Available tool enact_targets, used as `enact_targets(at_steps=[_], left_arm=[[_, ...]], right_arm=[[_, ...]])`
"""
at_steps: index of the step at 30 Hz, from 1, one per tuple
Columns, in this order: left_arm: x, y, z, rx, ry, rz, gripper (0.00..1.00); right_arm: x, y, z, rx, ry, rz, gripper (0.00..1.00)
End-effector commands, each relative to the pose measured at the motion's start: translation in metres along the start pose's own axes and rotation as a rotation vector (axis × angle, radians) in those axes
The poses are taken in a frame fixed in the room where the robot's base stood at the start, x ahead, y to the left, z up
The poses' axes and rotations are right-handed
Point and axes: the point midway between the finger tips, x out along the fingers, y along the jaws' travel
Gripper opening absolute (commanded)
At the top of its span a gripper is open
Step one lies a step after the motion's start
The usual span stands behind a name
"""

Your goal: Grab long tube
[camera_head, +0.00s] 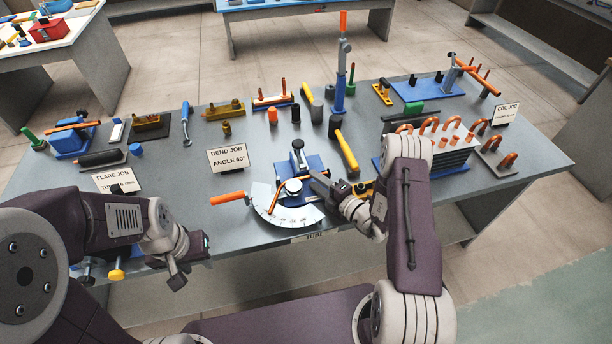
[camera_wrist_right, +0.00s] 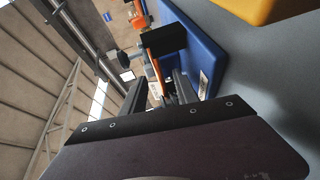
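A copper-orange tube (camera_head: 72,126) lies across a blue tool at the table's left end. Another long one (camera_head: 478,78) sits slanted at the back right. I cannot tell which is the task's long tube. My right gripper (camera_head: 322,184) is beside the blue bending tool (camera_head: 312,163) with its white angle dial (camera_head: 287,212). In the right wrist view, the right gripper's fingers (camera_wrist_right: 158,97) look apart, with a thin orange strip (camera_wrist_right: 155,80) visible beyond or between them; contact is unclear. My left gripper (camera_head: 180,268) is over the front left edge, its fingers unclear.
The grey table (camera_head: 190,178) holds several tools. A yellow-handled hammer (camera_head: 346,152) lies behind the bending tool. A "BEND JOB" sign (camera_head: 228,158) stands to its left. The table's front left middle is mostly clear.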

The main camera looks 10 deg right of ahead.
Motion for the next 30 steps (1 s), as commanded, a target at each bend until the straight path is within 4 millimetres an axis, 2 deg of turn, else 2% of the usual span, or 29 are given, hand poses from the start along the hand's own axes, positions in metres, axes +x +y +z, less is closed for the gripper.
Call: enact_targets(at_steps=[3,9,11,13,14,24,30], left_arm=[[-0.002,0.0,0.0,0.0,0.0,0.0,0.36],[-0.001,0.0,0.0,0.0,0.0,0.0,0.36],[-0.001,0.0,0.0,0.0,0.0,0.0,0.36],[-0.001,0.0,0.0,0.0,0.0,0.0,0.36],[-0.001,0.0,0.0,0.0,0.0,0.0,0.36],[-0.001,0.0,0.0,0.0,0.0,0.0,0.36],[-0.001,0.0,0.0,0.0,0.0,0.0,0.36]], right_arm=[[0.012,0.0,-0.001,0.0,0.001,0.001,0.36],[0.013,-0.001,0.0,0.001,-0.001,0.0,0.36],[0.013,-0.001,0.0,0.001,-0.001,0.0,0.22],[0.013,0.0,0.0,0.001,-0.001,0.0,0.03],[0.013,0.0,0.0,0.001,-0.001,0.0,0.0],[0.012,0.001,0.0,0.0,-0.001,0.001,0.0],[0.009,0.02,-0.001,-0.002,-0.001,0.002,0.0]])
